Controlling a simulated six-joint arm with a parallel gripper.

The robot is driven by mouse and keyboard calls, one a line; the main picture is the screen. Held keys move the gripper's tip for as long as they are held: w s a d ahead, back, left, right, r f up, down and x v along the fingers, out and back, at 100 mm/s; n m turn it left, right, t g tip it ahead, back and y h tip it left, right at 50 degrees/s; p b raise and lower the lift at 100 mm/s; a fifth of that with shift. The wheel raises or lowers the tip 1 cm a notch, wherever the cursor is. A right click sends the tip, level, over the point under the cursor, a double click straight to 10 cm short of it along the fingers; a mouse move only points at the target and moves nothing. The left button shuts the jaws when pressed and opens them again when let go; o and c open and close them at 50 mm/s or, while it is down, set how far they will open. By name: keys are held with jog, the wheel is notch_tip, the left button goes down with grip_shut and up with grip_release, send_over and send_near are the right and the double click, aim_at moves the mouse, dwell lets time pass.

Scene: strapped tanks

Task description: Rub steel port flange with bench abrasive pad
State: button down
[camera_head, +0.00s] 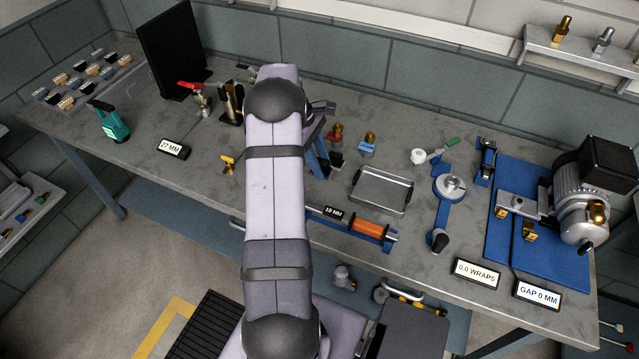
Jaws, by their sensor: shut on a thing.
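My arm runs up the middle of the picture and covers the part of the bench behind it. No steel port flange can be made out with certainty. A round steel piece (451,186) sits on a blue base right of centre, but I cannot tell whether it is the flange. I cannot pick out the bench abrasive pad for certain. A small dark block (336,160) lies beside a blue stand (318,158), just right of my arm, partly hidden.
A metal tray (382,207) and an orange roller fixture (367,229) lie near the front edge. A motor on a blue plate (520,255) fills the right end. Bare bench shows left of my arm.

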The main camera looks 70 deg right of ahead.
jog(key=w+a+r+p, duration=0.2)
jog(key=w+a, duration=1.5)
jog(key=w+a+r+m+y+p, duration=0.15)
jog(key=w+a, duration=0.25)
jog(key=a, duration=0.7)
jog(key=w+a+r+m+p, duration=0.1)
jog(key=w+a+m, duration=0.25)
jog(key=a, duration=0.75)
jog(key=w+d+m+t+y+p, duration=0.1)
jog(key=w+d+m+t, duration=0.1)
jog(key=d+m, duration=0.65)
jog(key=w+d+m+t+y+p, duration=0.1)
jog(key=w+d+m+t+y, duration=0.15)
jog(key=d+m, duration=0.6)
jog(key=s+d+m+t+h, duration=0.1)
jog(key=s+d+m, duration=0.2)
jog(key=d, duration=0.6)
jog(key=s+d+m+t+h, duration=0.1)
jog(key=s+d+m+h, duration=0.1)
jog(key=s+d+m, duration=0.2)
jog(key=s+d+m+t+h, duration=0.1)
jog(key=s+d+m, duration=0.3)
jog(key=d, duration=0.9)
jog(key=m+h, duration=0.1)
jog(key=m, duration=0.2)
jog(key=shift+d+p, duration=0.3)
jog(key=shift+p, duration=0.1)
